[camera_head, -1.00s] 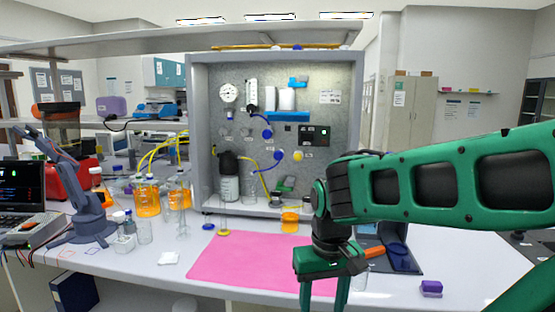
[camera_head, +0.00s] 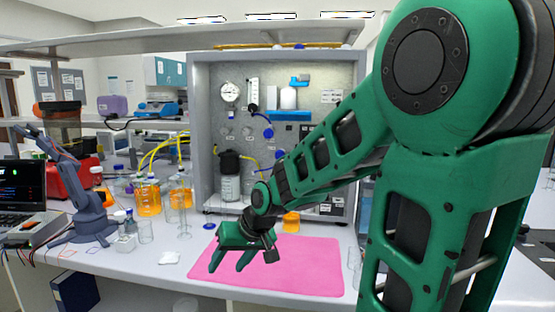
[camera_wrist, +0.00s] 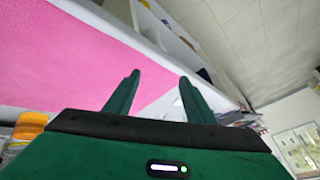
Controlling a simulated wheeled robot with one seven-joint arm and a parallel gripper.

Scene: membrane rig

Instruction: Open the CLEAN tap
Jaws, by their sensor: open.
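The rig's metal panel (camera_head: 240,70) stands at the back of the bench in the head view. A round blue tap knob (camera_head: 268,132) shows on it, with another blue knob (camera_head: 279,154) below, close beside my forearm. Labels are too small to read, so I cannot tell which tap is CLEAN. My forearm hides the panel's lower right. My gripper (camera_head: 226,268) hangs in front of the rig over the pink mat, fingers apart and empty. In the wrist view its two fingers (camera_wrist: 160,76) are spread, with nothing between them.
The pink mat (camera_head: 310,278) is mostly clear. A dark-capped bottle (camera_head: 229,187) stands inside the rig and a small orange-filled beaker (camera_head: 291,222) at its front. Orange bottles (camera_head: 148,200) and a small grey arm (camera_head: 88,205) stand at left. A shelf (camera_head: 150,42) runs above.

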